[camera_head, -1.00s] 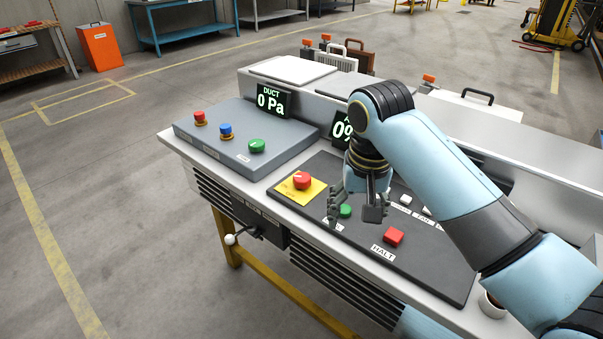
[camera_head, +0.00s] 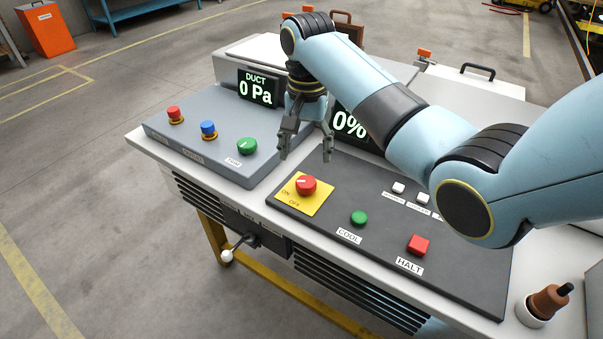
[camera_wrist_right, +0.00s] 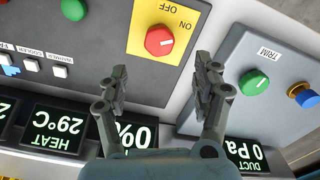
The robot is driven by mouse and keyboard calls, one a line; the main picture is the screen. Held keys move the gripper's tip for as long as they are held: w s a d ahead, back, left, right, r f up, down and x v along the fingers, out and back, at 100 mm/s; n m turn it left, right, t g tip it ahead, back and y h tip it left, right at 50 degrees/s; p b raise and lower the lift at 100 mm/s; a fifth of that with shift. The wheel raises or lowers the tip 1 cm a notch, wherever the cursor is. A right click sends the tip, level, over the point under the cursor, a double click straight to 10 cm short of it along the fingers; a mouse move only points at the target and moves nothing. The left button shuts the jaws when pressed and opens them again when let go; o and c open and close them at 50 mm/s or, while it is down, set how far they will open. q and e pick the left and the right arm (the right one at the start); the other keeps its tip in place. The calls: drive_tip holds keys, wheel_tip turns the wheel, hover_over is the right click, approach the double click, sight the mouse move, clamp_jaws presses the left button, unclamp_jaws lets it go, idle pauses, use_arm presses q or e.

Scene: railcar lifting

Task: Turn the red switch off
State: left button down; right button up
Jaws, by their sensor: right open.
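The red switch (camera_head: 306,185) is a round knob with a white mark, on a yellow plate (camera_head: 318,203) lettered ON and OFF. In the head view its mark seems to point toward the ON side. My right gripper (camera_head: 305,153) is open and empty, fingers pointing down, just behind the switch and apart from it. In the right wrist view the switch (camera_wrist_right: 160,40) lies beyond the fingertips, between the two open fingers (camera_wrist_right: 161,68). My left gripper is not in view.
The dark panel also carries a green COOL button (camera_head: 358,218), a red HALT button (camera_head: 418,245) and small white buttons (camera_head: 398,187). The grey panel at left has a green TRIM knob (camera_head: 246,146) beside blue and red knobs. Displays (camera_head: 350,125) stand behind. A brown-handled tool (camera_head: 549,301) stands at right.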

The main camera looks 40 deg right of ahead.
sight(306, 181)
wheel_tip(306, 181, down, 6)
drive_tip(key=shift+s+r, duration=0.1)
drive_tip(key=shift+r, duration=0.15)
drive_tip(key=shift+f+b, duration=0.4)
drive_tip(key=shift+f, duration=1.15)
drive_tip(key=shift+c, duration=0.2)
drive_tip(key=c, duration=0.5)
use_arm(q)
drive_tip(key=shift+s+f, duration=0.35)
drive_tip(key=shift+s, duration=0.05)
use_arm(e)
drive_tip(key=c, duration=0.6)
